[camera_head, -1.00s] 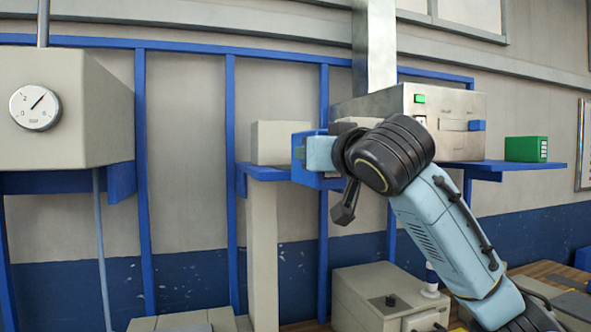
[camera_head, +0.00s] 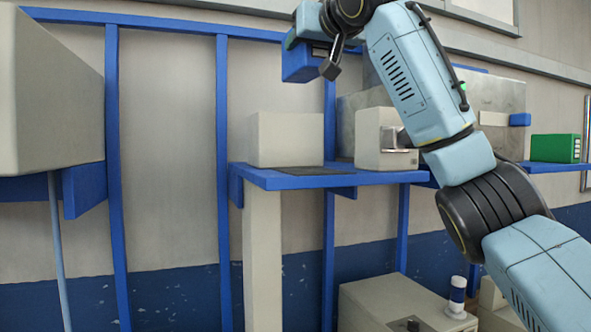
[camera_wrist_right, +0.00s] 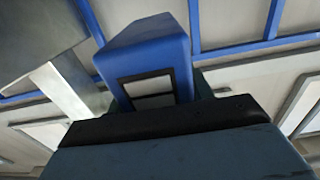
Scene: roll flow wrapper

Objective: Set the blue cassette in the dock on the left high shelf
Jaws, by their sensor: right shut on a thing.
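The blue cassette (camera_head: 303,66) is high at the top of the head view, above the left high shelf (camera_head: 275,183). My right gripper (camera_head: 297,40) is shut on it; the fingertips are mostly hidden. In the right wrist view the cassette (camera_wrist_right: 150,58) sticks out past the dark gripper edge, showing a framed label window. The blue shelf carries a dark flat plate (camera_head: 300,170), which looks like the dock. The plate is bare, between a plain beige block (camera_head: 285,138) and a beige box with a metal latch (camera_head: 374,140). My left gripper is not in view.
A metal cabinet (camera_head: 350,110) stands behind the latch box, partly hidden by my right arm. A green box (camera_head: 555,148) sits on the shelf at right. A large beige housing (camera_head: 45,95) fills the left. Blue uprights (camera_head: 222,130) line the wall.

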